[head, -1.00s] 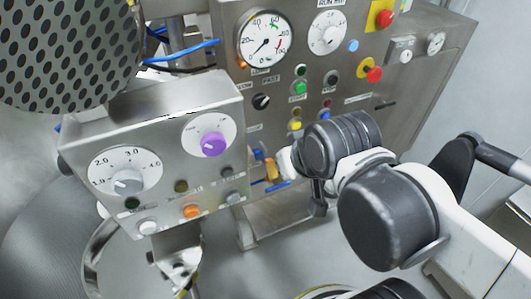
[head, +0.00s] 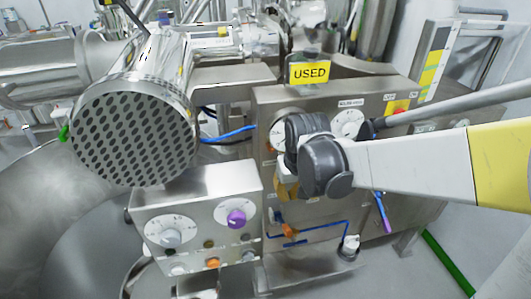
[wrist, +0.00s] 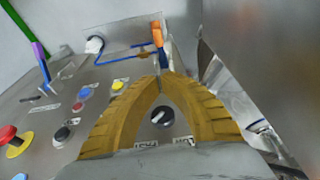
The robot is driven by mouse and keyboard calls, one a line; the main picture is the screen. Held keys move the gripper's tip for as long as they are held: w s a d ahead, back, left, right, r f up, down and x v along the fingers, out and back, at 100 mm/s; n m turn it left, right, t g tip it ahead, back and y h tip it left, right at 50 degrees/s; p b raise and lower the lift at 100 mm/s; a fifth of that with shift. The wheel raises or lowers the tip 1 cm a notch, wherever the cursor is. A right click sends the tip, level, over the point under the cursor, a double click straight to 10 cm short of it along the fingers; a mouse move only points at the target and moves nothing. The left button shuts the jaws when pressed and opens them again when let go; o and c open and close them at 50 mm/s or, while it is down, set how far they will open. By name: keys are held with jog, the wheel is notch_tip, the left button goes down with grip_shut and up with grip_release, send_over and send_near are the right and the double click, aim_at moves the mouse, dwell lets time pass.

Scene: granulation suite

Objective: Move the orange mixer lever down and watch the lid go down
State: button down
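The orange mixer lever (head: 288,231) shows in the head view on the steel cabinet front, next to blue lines. In the wrist view the orange lever (wrist: 157,34) stands just beyond my fingertips. My gripper (wrist: 165,76) has two ribbed yellow fingers whose tips meet, with an empty arch between them. In the head view my gripper (head: 287,190) points down at the panel, just above the lever. The tips seem apart from the orange part, but contact with its shaft is hard to tell. I cannot make out which part is the lid.
A control box with a purple knob (head: 236,218) stands left of the lever. A perforated steel cylinder (head: 135,132) is above it. A yellow USED sign (head: 309,73) tops the cabinet. In the wrist view a red button (wrist: 8,135) and a black selector knob (wrist: 162,116) are close by.

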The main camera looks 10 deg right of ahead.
jog(key=b, duration=0.1)
send_over(287, 224)
jog(key=w, duration=0.2)
notch_tip(287, 224, down, 6)
jog(key=shift+r, duration=0.1)
jog(key=f, duration=0.1)
jog(key=s+f+b, duration=0.1)
jog(key=f, duration=0.1)
jog(key=shift+s+f, duration=0.15)
jog(key=shift+s, duration=0.05)
jog(key=shift+s+f, duration=0.25)
jog(key=shift+f, duration=0.15)
jog(key=shift+f+b, duration=0.1)
jog(key=shift+b, duration=0.25)
